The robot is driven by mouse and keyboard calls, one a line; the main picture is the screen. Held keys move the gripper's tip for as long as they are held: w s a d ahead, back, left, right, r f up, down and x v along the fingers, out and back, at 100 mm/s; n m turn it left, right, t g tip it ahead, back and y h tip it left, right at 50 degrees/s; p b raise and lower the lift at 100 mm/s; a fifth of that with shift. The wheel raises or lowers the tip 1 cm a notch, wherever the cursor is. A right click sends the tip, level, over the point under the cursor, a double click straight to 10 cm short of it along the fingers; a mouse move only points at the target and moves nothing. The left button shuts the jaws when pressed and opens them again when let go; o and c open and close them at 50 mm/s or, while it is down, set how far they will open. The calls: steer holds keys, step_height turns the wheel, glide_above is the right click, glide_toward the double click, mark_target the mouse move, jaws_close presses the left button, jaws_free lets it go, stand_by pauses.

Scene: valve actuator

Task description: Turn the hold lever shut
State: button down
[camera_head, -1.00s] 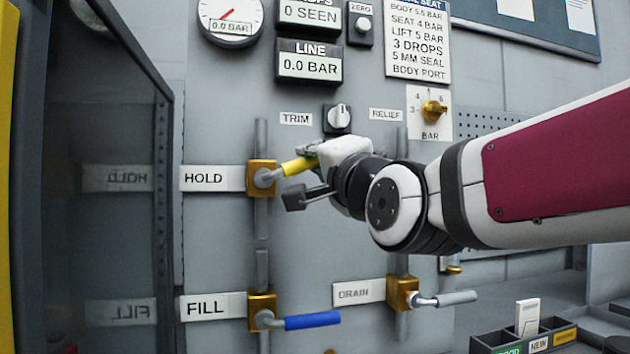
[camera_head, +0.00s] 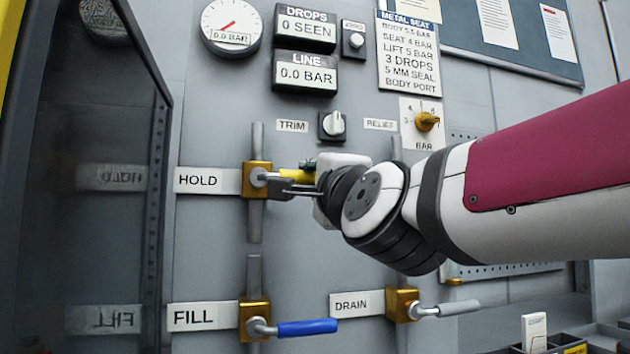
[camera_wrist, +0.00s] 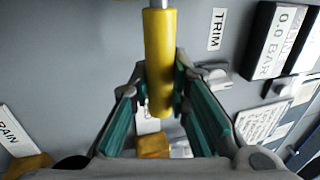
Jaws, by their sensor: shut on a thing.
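The hold lever has a yellow sleeve (camera_head: 297,176) and sticks out to the right, about level, from a brass valve body (camera_head: 257,180) beside the HOLD label (camera_head: 208,180). The valve sits on a vertical grey pipe. My gripper (camera_head: 306,182) is at the lever's right end and partly hides the sleeve. In the wrist view my gripper (camera_wrist: 162,95) has its two green-padded fingers on either side of the yellow sleeve (camera_wrist: 159,50), shut on it.
Below is the FILL valve with a blue lever (camera_head: 308,328), and right of it the DRAIN valve with a grey lever (camera_head: 458,307). A TRIM knob (camera_head: 333,124) is just above my gripper. A dark cabinet door (camera_head: 90,180) stands at the left.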

steer(key=shift+f, duration=0.2)
steer(key=c, duration=1.5)
jaws_free()
steer(key=shift+r, duration=0.1)
steer(key=shift+s, duration=0.1)
steer(key=v, duration=1.1)
steer(key=shift+s+d, duration=0.1)
steer(key=shift+s, duration=0.25)
